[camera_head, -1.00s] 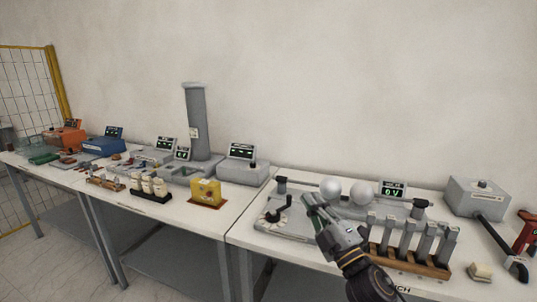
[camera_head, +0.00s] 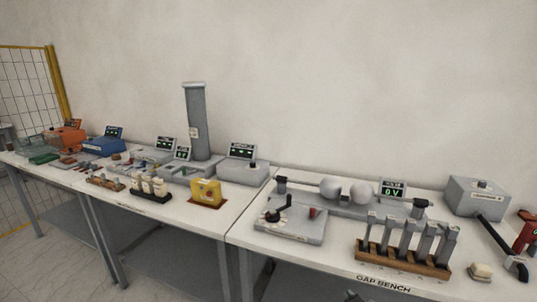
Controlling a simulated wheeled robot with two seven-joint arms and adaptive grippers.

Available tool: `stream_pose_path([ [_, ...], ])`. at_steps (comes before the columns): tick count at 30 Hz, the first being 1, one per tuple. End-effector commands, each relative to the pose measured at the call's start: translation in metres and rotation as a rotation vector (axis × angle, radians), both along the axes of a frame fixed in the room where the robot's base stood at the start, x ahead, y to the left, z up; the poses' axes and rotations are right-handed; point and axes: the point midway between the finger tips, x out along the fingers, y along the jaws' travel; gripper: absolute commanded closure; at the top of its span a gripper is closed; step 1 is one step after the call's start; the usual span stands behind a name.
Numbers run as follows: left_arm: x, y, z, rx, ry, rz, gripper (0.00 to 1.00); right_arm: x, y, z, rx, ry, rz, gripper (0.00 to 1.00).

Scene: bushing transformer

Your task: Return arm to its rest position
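Neither of my grippers shows in the head view. Only a small dark sliver shows at the bottom edge, just below the front of the gap bench table (camera_head: 340,262); I cannot tell which part it is. On that table stands a grey base with a black crank handle (camera_head: 277,212) and a small red knob (camera_head: 312,212).
A wooden rack (camera_head: 402,262) holds several grey upright pieces at the front right. A grey box (camera_head: 478,197) and a small beige block (camera_head: 481,271) are at the right. The left table holds a yellow box (camera_head: 206,193), a tall grey column (camera_head: 197,120) and several instruments.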

Motion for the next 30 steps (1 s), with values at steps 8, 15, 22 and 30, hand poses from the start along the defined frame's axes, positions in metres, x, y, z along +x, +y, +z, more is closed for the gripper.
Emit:
stream_pose_path([
  [8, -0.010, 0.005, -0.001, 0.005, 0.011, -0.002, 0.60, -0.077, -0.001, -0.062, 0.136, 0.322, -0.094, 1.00],
  [15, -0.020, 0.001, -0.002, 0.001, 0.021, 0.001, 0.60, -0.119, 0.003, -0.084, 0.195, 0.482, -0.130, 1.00],
  [22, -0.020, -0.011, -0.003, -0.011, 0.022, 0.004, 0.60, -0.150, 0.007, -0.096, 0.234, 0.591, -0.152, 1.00],
  [30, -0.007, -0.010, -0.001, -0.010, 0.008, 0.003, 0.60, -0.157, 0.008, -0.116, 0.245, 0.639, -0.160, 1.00],
])
